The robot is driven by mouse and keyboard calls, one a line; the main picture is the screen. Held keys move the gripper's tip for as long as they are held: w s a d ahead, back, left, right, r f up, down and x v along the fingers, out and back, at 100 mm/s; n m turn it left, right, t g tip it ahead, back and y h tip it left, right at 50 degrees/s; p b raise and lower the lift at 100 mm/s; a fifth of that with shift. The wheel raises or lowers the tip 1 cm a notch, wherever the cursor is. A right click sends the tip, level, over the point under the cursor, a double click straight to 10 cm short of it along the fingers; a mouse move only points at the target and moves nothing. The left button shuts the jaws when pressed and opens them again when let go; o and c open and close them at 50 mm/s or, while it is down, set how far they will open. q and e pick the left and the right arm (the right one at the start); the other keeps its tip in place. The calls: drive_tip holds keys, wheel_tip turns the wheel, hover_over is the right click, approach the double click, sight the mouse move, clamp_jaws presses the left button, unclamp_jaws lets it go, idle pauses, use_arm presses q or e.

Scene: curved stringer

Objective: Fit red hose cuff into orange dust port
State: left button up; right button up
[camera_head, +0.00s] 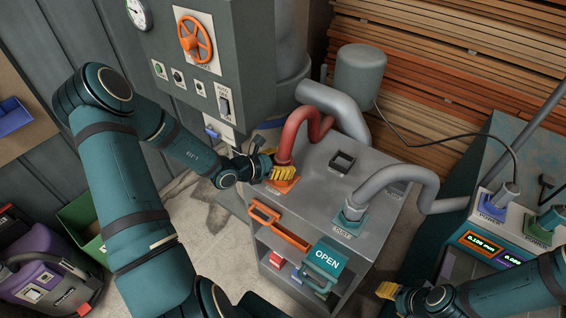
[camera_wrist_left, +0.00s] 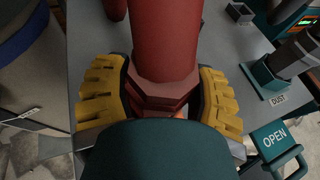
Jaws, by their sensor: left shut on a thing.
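The red hose (camera_head: 296,128) arches down to the left side of the grey cabinet top, and its cuff (camera_wrist_left: 163,88) points downward. My left gripper (camera_head: 282,171) is shut on the cuff, with yellow fingers on both sides of it in the left wrist view. The orange dust port (camera_head: 283,186) is directly below the fingers, mostly hidden by them. The cuff's lower end is hidden, so I cannot tell how deep it sits in the port. My right gripper (camera_head: 388,291) is low at the right, away from the hose, with its opening unclear.
A grey hose stands in a teal port (camera_head: 349,222) on the cabinet top (camera_head: 318,205). A small black square socket (camera_head: 342,162) is behind it. An orange handle (camera_head: 279,226) and a teal OPEN sign (camera_head: 326,260) project at the cabinet front. A wall panel (camera_head: 205,60) hangs behind my left arm.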

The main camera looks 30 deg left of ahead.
use_arm(q)
drive_tip(key=shift+f, duration=0.15)
drive_tip(key=o, duration=1.3)
drive_tip(key=shift+a+r, duration=0.1)
drive_tip(key=shift+r, duration=0.15)
drive_tip(key=p+v, duration=0.1)
drive_tip(key=v, duration=1)
drive_tip(key=shift+s, duration=0.45)
drive_tip(key=shift+a, duration=0.15)
